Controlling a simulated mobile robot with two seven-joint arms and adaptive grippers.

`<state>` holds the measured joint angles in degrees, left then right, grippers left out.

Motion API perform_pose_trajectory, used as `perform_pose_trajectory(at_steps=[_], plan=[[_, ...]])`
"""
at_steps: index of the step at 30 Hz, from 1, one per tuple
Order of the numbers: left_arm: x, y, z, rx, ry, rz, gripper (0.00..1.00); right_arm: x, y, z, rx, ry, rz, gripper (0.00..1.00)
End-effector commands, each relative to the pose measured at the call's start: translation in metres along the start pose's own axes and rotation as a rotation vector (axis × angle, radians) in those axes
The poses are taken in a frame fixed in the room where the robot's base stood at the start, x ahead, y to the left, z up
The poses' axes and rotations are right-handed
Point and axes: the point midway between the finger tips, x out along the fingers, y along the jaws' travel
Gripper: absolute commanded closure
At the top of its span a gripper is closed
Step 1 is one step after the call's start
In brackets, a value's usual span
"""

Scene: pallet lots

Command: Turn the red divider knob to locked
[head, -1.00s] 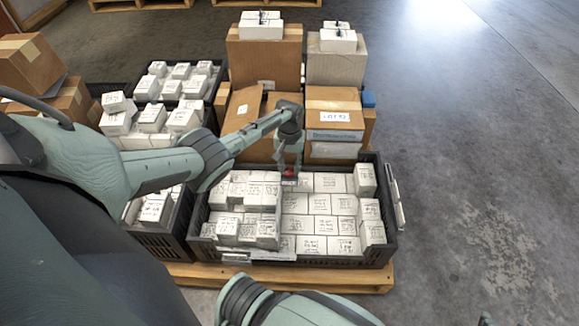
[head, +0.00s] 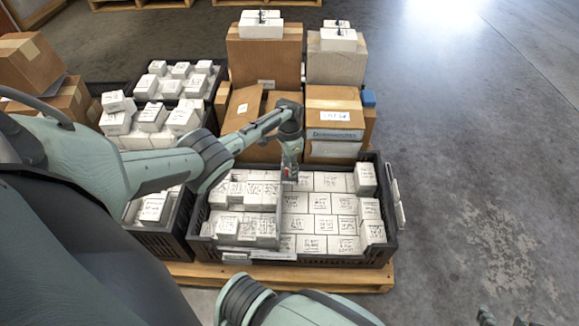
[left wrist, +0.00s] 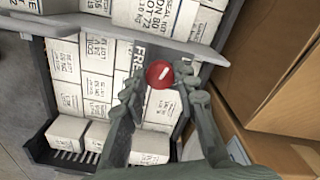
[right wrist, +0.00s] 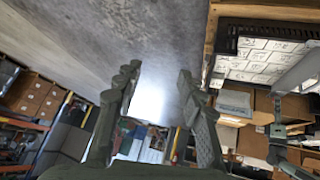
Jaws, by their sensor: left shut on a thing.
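The red divider knob (left wrist: 160,73) is round with a white line across its face, slanting in the left wrist view. It sits at a grey divider bar (left wrist: 105,22) across the black crate (head: 320,262). Letters beginning "FR" show beside the knob; other markings are hidden or unreadable. My left gripper (left wrist: 157,80) is shut on the knob, one finger on each side. In the head view this gripper (head: 290,178) points down at the crate's back edge and mostly covers the knob. My right gripper (right wrist: 155,80) is open and empty, over bare floor.
White labelled boxes (head: 325,203) fill the crate, stacked higher at left. Brown cartons (head: 333,108) stand close behind the knob. Another crate with white boxes (head: 155,205) adjoins on the left. The concrete floor (head: 470,160) right of the pallet is clear.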

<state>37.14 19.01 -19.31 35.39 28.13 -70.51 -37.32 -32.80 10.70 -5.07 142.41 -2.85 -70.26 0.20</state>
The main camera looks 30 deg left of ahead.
Motion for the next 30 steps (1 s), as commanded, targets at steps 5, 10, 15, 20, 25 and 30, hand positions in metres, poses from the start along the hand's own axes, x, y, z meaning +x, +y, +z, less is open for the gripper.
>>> perform_pose_trajectory(at_steps=[5, 10, 15, 20, 25, 30], plan=[[0.000, 0.000, -0.001, 0.168, 0.002, -0.001, 1.00, 0.001, -0.003, -0.008, -0.001, 0.037, -0.006, 0.60], [0.000, -0.001, -0.001, 0.330, 0.002, -0.001, 1.00, 0.002, -0.006, -0.018, 0.000, 0.082, -0.013, 0.60], [0.000, -0.001, -0.001, 0.486, 0.002, -0.002, 1.00, 0.001, -0.012, -0.033, 0.002, 0.138, -0.025, 0.60], [0.000, 0.000, -0.001, 0.616, 0.002, -0.001, 1.00, 0.000, -0.019, -0.044, 0.006, 0.186, -0.041, 0.60], [0.000, 0.000, -0.001, 0.726, 0.002, -0.001, 1.00, -0.002, -0.023, -0.053, 0.010, 0.229, -0.048, 0.60], [0.000, 0.000, -0.001, 0.800, 0.002, -0.001, 1.00, -0.003, -0.025, -0.059, 0.010, 0.260, -0.054, 0.60]])
